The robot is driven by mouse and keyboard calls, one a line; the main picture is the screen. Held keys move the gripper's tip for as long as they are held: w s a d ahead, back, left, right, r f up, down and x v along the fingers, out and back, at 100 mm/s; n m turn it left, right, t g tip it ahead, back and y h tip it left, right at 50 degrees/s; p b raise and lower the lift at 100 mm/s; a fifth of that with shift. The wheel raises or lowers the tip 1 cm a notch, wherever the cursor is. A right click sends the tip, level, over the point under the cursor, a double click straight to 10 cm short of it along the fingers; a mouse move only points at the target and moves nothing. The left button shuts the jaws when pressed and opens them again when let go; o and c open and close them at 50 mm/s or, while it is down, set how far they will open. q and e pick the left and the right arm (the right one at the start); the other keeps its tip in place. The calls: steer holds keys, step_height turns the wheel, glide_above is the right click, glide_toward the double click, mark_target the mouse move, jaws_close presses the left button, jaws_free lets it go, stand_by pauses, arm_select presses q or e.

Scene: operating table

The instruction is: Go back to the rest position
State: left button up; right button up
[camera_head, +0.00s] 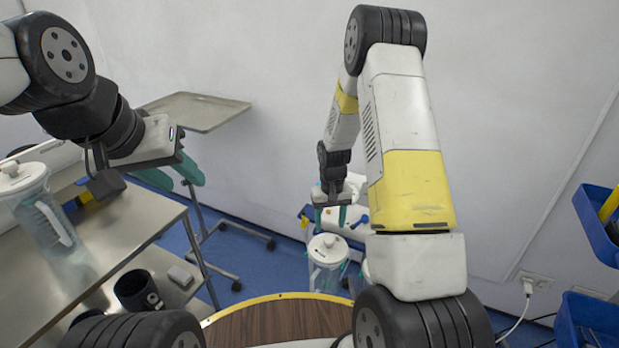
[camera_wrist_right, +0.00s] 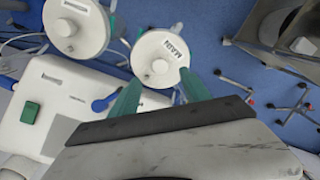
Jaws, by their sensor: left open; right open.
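My left gripper (camera_head: 175,172) is raised at the left in the head view, its green fingers apart with nothing between them. It is above and to the right of a white-lidded clear jug on the left table. My right gripper (camera_head: 330,216) hangs low at the centre, open. A white-lidded clear canister (camera_head: 327,262) stands just below it. In the right wrist view, my right gripper's green fingers (camera_wrist_right: 160,78) are spread either side of that canister's lid (camera_wrist_right: 158,56). I cannot tell whether they touch it. Another white lid (camera_wrist_right: 76,28) is beside it.
The steel table (camera_head: 108,232) at the left holds the jug (camera_head: 40,215). A grey tray stand (camera_head: 200,110) is behind. A round wooden top (camera_head: 275,322) is in front of me. Blue bins (camera_head: 590,322) hang at the right. A white machine (camera_wrist_right: 45,110) shows in the wrist view.

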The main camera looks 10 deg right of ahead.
steer(key=s+r+t+y, duration=0.1)
steer(key=s+r, duration=0.2)
steer(key=r, duration=0.8)
steer(key=s+r+t, duration=0.2)
steer(key=r, duration=0.9)
steer(key=s+a+r+t, duration=0.1)
steer(key=s+r, duration=0.6)
steer(key=s, duration=0.2)
steer(key=s+a+r+t+y, duration=0.1)
steer(key=s+r+t, duration=0.1)
steer(key=s+r, duration=0.5)
steer(key=s, duration=0.3)
steer(key=shift+a, duration=0.1)
